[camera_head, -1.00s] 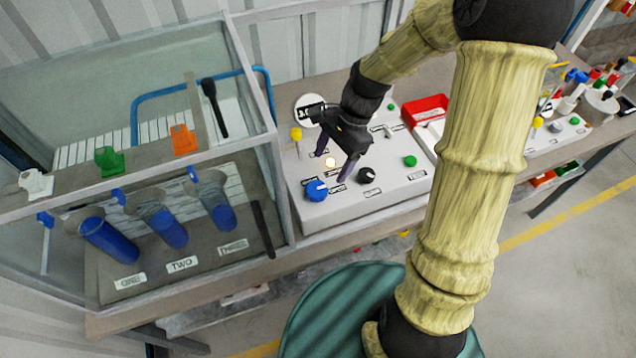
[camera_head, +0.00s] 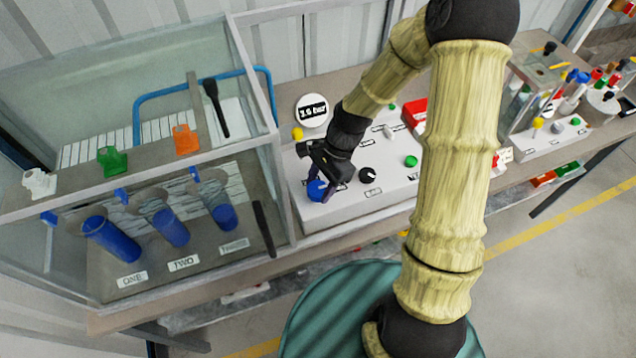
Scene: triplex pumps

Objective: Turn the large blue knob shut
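The large blue knob (camera_head: 315,191) sits at the front left of the white control panel (camera_head: 368,206). My gripper (camera_head: 322,190) is over the knob, with one dark finger behind or left of it and the other at its right side. The fingers stand apart, around the upper part of the knob as seen from here. I cannot tell whether they touch it. Part of the knob is hidden by the fingers.
A black knob (camera_head: 367,174), a green knob (camera_head: 411,161) and a yellow knob (camera_head: 297,133) are on the same panel. A round gauge (camera_head: 312,110) stands behind it. A glass-walled case (camera_head: 262,150) with blue cylinders is close on the left.

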